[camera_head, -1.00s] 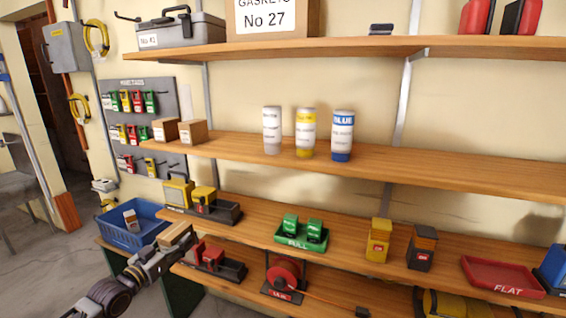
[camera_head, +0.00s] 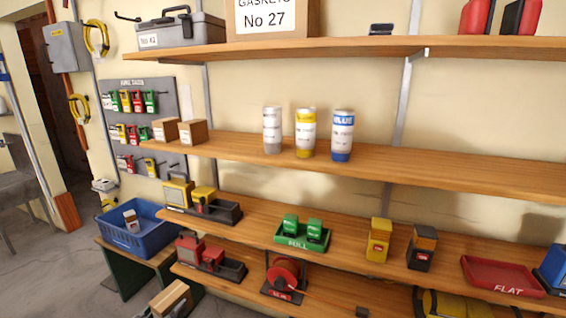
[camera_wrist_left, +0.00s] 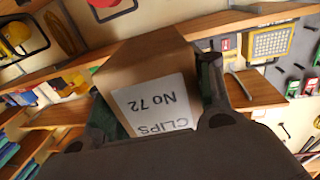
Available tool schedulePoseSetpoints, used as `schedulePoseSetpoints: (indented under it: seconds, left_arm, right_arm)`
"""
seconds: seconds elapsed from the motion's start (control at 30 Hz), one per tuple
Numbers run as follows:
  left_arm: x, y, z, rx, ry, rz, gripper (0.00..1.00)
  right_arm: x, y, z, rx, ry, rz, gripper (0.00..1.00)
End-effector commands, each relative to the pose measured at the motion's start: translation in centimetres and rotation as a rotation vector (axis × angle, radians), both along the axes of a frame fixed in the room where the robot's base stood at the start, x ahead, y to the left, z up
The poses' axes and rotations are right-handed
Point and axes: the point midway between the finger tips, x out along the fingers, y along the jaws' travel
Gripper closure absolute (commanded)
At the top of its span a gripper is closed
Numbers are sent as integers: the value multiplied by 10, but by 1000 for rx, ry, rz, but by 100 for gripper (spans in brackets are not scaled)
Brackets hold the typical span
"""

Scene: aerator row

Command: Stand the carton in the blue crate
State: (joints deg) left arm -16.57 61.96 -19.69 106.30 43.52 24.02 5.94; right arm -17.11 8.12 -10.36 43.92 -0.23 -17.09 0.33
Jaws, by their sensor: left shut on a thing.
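The carton (camera_head: 171,297) is a brown box at the bottom edge of the head view, lower than the blue crate and to its right. In the left wrist view the carton (camera_wrist_left: 150,62) has a white label reading "CLIPS No 72", seen upside down. My left gripper (camera_wrist_left: 158,98) is shut on it, with a finger on each side. In the head view most of this gripper is cut off by the bottom edge. The blue crate (camera_head: 156,244) is open at the top, with a small white and brown item (camera_head: 131,220) inside. My right gripper is not in view.
The crate stands on a low wooden-topped bench (camera_head: 121,262). Open floor (camera_head: 55,275) lies to the left.

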Motion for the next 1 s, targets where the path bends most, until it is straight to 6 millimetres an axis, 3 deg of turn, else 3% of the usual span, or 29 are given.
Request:
schedulePoseSetpoints:
  seconds: [0.37, 1.0]
  left_arm:
    - [-37, -3, -24, 0, -1, -40, 86]
    - [-41, -18, -31, -4, -3, 58, 86]
  right_arm:
    - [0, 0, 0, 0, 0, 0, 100]
    - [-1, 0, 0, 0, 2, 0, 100]
